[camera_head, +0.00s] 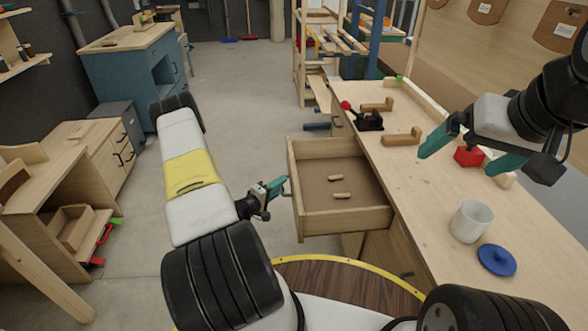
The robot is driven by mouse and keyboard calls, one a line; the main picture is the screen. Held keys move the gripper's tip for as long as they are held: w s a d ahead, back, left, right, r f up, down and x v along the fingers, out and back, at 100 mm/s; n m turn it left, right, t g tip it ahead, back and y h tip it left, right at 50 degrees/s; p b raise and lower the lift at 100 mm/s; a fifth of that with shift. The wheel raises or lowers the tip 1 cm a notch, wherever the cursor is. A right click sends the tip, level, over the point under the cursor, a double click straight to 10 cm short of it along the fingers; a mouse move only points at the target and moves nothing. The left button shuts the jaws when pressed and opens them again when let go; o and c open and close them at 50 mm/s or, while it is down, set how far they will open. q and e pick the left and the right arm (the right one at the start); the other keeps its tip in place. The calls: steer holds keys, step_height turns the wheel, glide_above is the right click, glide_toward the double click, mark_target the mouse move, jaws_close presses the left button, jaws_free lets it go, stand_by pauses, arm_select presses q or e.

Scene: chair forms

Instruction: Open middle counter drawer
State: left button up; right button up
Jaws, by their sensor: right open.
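The counter drawer (340,222) is pulled well out from the wooden counter (440,222), its inside in view with two small wooden pieces (342,196) on its floor. Its front panel (295,195) faces left, with a small dark handle (287,181). My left gripper (277,187) is at this front, its teal fingers at or very near the handle. Whether they close on it is too small to tell. My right gripper (462,162) is open above the counter top, its two teal fingers wide apart, with a red block (468,156) seen between them.
On the counter stand a white cup (471,221), a blue lid (497,260), wooden blocks (402,137) and a black tool with a red knob (368,120). A blue cabinet (130,68) and a wooden cabinet (110,160) stand at left. The floor between is clear.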

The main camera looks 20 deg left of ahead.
arm_select(q)
steer(key=f+v, duration=0.1)
steer(key=v, duration=0.5)
steer(key=shift+s+r, duration=0.3)
steer(key=shift+r, duration=0.25)
steer(key=shift+a, duration=0.15)
